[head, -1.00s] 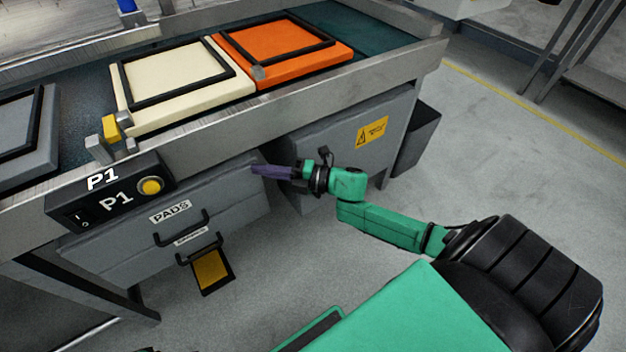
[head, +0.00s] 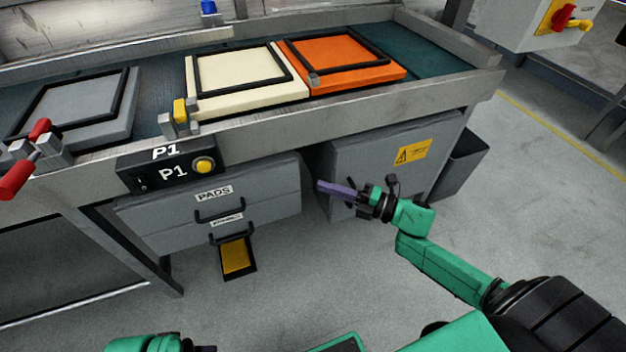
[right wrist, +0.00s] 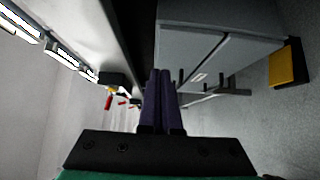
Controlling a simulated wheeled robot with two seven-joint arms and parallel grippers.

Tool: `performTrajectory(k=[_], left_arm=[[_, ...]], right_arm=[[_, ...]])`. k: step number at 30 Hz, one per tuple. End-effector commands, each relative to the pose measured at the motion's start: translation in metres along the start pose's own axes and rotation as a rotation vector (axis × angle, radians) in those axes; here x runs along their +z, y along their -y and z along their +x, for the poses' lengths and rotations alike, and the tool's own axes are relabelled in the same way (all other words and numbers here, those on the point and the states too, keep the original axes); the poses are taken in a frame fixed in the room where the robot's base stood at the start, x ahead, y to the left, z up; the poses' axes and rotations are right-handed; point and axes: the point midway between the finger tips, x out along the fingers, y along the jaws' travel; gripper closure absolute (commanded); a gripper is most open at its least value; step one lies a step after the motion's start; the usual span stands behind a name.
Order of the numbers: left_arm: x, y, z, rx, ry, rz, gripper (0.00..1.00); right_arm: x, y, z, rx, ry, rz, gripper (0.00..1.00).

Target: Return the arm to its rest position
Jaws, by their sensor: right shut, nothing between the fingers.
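My right arm comes in green and black from the lower right in the head view. Its right gripper (head: 338,188) has purple fingers and is shut with nothing between them. It hangs in front of the workbench, level with the grey cabinet and apart from it. In the right wrist view the purple fingers (right wrist: 158,95) lie side by side. In the head view, a green and black piece of my left arm shows at the bottom edge, with a small purple tip beside it; the state of its jaws does not show.
The bench carries grey (head: 95,125), cream (head: 250,98) and orange (head: 350,80) pads with black frames. Below are the P1 control box (head: 172,168), the PADS drawers (head: 265,195) and a cabinet (head: 350,160). Floor to the right is clear.

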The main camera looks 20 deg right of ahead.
Motion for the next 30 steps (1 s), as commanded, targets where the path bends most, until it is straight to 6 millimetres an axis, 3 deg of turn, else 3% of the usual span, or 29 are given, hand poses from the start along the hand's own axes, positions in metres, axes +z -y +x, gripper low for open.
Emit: performTrajectory(k=[3,7,17,20,24,26,30], left_arm=[[0.001,0.002,0.009,-0.005,0.005,-0.003,0.0],[0.002,0.003,0.018,-0.008,0.006,-0.005,0.0],[0.003,0.003,0.021,-0.008,0.006,-0.006,0.0],[0.003,0.003,0.021,-0.008,0.006,-0.006,0.0],[0.003,0.003,0.021,-0.008,0.006,-0.006,0.0],[0.003,0.003,0.021,-0.008,0.006,-0.006,0.0],[0.003,0.003,0.021,-0.008,0.006,-0.006,0.0]], right_arm=[[-0.001,-0.001,-0.025,-0.003,0.0,0.002,1.0],[0.0,0.0,-0.043,-0.002,0.0,0.002,1.0],[0.003,0.004,-0.044,-0.008,0.039,0.034,1.0],[0.018,0.023,-0.039,-0.049,0.202,0.176,1.0],[0.038,0.079,-0.048,-0.157,0.586,0.573,1.0],[0.034,0.107,-0.059,-0.213,0.745,0.76,1.0],[0.002,0.157,-0.085,-0.341,1.027,1.109,1.0]])
